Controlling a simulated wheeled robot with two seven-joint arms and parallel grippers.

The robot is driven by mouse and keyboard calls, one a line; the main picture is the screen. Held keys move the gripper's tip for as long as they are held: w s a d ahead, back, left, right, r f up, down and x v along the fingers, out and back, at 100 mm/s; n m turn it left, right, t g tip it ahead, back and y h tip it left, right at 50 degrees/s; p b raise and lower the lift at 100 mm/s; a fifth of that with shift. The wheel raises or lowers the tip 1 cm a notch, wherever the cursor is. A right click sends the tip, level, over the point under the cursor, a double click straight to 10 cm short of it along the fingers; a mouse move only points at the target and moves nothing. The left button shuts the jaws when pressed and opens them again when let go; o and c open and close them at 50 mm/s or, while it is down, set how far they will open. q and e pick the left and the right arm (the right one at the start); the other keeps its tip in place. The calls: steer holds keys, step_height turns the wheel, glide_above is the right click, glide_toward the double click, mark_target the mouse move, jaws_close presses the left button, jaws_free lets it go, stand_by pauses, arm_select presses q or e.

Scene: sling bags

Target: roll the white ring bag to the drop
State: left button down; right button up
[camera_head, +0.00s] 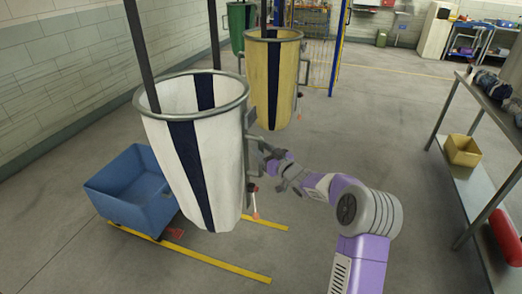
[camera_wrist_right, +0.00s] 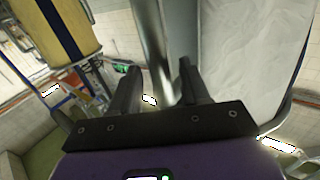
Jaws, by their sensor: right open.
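The white ring bag (camera_head: 222,150) with dark stripes hangs tilted from a grey metal ring, left of centre in the head view. Its white cloth (camera_wrist_right: 250,55) fills the right of the wrist view. My right gripper (camera_head: 273,163) is at the bag's right side, close to the metal handle frame (camera_head: 251,150). In the wrist view the right gripper (camera_wrist_right: 159,72) is open, and a grey metal bar (camera_wrist_right: 152,40) shows beyond and between its fingers. I cannot tell whether they touch it. My left gripper is not in view.
A blue cart (camera_head: 125,190) stands left of the white bag. Yellow floor lines (camera_head: 225,266) run below it. A yellow bag (camera_head: 286,80) and a green bag (camera_head: 237,28) hang behind. A metal table (camera_head: 468,172) stands at the right. Floor between is clear.

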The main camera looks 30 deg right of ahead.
steer(key=shift+w+a, duration=0.1)
steer(key=shift+w, duration=0.65)
jaws_close()
